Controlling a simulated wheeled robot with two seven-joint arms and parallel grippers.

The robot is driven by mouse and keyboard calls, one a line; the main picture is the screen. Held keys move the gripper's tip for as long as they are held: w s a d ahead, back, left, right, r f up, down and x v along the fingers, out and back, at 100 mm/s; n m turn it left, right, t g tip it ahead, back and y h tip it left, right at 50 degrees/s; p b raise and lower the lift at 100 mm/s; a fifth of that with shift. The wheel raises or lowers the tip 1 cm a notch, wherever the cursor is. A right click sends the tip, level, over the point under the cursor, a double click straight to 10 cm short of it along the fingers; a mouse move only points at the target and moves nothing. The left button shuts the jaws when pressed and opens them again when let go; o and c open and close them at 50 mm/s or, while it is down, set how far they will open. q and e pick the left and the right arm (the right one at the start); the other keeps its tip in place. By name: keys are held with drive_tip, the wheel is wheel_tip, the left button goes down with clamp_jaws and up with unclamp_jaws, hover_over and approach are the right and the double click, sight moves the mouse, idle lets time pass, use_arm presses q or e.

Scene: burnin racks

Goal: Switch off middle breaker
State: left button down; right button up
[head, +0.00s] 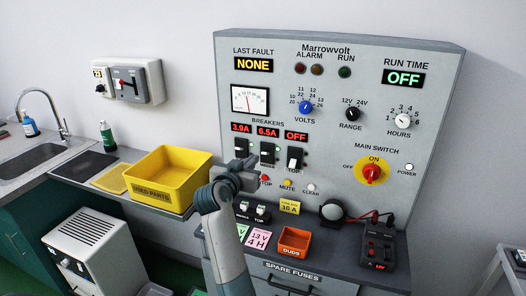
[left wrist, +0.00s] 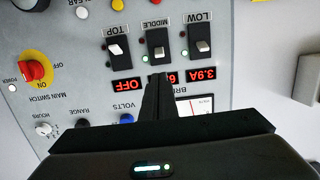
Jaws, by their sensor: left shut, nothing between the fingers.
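The grey panel (head: 330,130) carries three breakers under current displays. The middle breaker (head: 267,154) is a black switch with a white lever, under a display (head: 268,132) reading 6.5A. In the left wrist view, which is upside down, the middle breaker (left wrist: 158,46) sits between the low breaker (left wrist: 201,45) and the top breaker (left wrist: 116,50). The low display reads 3.9A and the top display reads OFF. My left gripper (left wrist: 160,78) is shut and empty. Its fingertips overlap the 6.5A display in that view, in line with the middle breaker; I cannot tell whether they touch the panel.
Indicator buttons and a red main switch (head: 372,171) set to ON share the panel. Below it are an orange bin (head: 294,242), a round black device (head: 333,210) and a black box (head: 376,250). A yellow parts bin (head: 168,177) stands at left, beside my arm.

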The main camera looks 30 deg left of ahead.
sight(265, 153)
use_arm(q)
drive_tip(key=shift+p+x, duration=1.75)
drive_tip(key=shift+x, duration=3.25)
drive_tip(key=shift+f, duration=0.15)
drive_tip(key=shift+s+f+b, duration=0.1)
drive_tip(key=shift+f+b, duration=0.1)
drive_tip(key=shift+b, duration=0.5)
drive_tip(key=shift+r+t, duration=0.1)
drive_tip(key=shift+t, duration=0.2)
drive_tip(key=shift+b, duration=0.4)
